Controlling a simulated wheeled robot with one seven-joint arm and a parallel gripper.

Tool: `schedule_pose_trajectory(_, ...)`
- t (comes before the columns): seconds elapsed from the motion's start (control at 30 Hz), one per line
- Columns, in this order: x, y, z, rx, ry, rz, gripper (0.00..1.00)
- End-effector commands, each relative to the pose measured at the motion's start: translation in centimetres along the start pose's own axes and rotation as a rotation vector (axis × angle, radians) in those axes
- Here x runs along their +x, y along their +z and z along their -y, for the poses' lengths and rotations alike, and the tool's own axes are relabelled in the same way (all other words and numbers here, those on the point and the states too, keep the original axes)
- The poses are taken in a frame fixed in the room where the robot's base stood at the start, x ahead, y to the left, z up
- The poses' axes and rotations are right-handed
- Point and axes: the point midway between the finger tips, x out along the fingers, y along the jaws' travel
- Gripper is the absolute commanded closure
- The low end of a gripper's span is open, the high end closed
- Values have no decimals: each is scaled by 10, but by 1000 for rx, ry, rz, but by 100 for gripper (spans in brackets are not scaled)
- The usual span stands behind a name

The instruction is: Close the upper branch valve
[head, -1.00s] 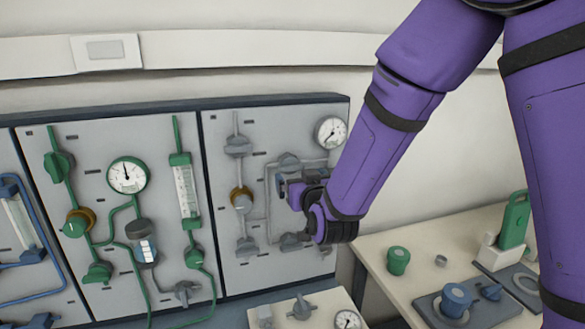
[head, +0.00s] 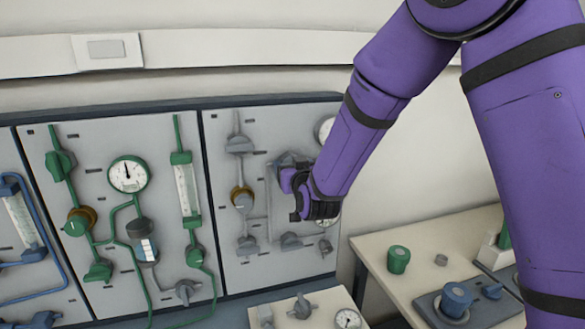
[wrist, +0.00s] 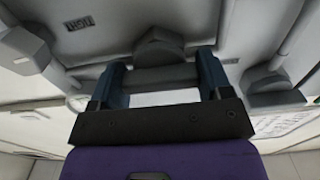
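The upper branch valve (head: 288,159) is a grey valve on the right grey panel. My arm and gripper partly cover it in the head view. My gripper (head: 287,178) is at its front, close against it. In the wrist view a grey valve handle (wrist: 165,77) lies between the two dark blue fingers, one on each side. The fingers stand wide apart. I cannot tell whether they touch the handle. The valve's pointed grey body (wrist: 160,48) shows beyond the handle.
The lower branch valve (head: 291,241) sits below my gripper. A brown-collared valve (head: 242,198) is to its left, and a gauge (head: 325,129) is partly hidden behind my arm. A green-piped panel (head: 105,240) stands further left. A bench (head: 385,282) with small fittings is at the right.

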Motion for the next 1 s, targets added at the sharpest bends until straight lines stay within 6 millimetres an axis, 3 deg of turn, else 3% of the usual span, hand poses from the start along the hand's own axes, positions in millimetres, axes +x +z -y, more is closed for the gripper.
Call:
schedule_pose_trajectory(0.07,0,0,0,0,0,0,52)
schedule_pose_trajectory(0.47,0,0,0,-64,0,0,51)
schedule_pose_trajectory(1.0,0,0,0,-508,0,-1,51)
